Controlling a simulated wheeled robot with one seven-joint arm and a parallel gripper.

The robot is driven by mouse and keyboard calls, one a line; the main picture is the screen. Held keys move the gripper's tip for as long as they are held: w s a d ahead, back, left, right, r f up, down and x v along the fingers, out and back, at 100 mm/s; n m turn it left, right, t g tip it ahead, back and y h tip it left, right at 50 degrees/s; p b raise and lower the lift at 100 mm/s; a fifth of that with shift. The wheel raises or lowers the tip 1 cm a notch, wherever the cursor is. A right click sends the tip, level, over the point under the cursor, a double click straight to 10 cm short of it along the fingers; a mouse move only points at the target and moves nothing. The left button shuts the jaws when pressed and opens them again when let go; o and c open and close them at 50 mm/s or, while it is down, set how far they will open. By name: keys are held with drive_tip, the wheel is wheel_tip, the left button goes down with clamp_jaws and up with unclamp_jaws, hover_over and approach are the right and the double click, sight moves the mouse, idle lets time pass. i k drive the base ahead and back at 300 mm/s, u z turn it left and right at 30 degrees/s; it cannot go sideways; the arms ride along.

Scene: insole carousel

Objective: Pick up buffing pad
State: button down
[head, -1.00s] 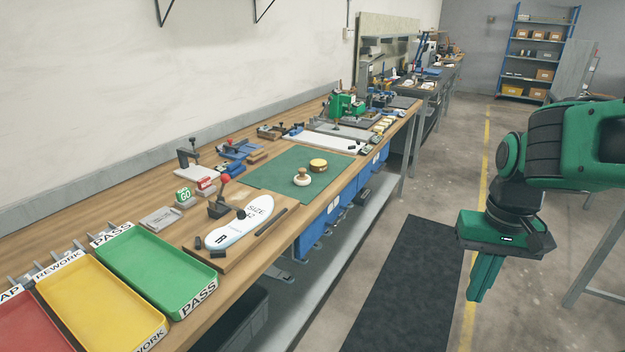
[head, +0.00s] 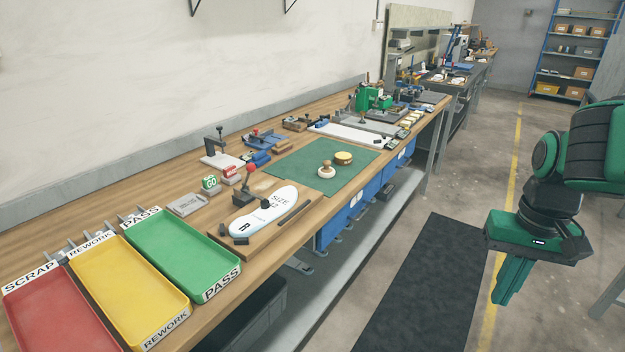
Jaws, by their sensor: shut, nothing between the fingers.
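A round white pad with a wooden knob (head: 326,172), which looks like the buffing pad, sits on the green mat (head: 300,158) on the workbench. A round yellow-topped piece (head: 343,157) sits just behind it to the right, on the same mat. My gripper (head: 507,296) is at the right of the head view, pointing down over the floor aisle. It is shut and empty, well apart from the bench and the pad.
Red (head: 60,318), yellow (head: 128,295) and green (head: 185,257) trays line the near bench. Blue bins (head: 345,222) hang under the bench. A dark floor mat (head: 425,290) lies in the aisle.

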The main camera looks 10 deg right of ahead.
sight(326, 172)
drive_tip(key=z, duration=0.45)
drive_tip(key=i, duration=1.4)
drive_tip(key=u, duration=0.15)
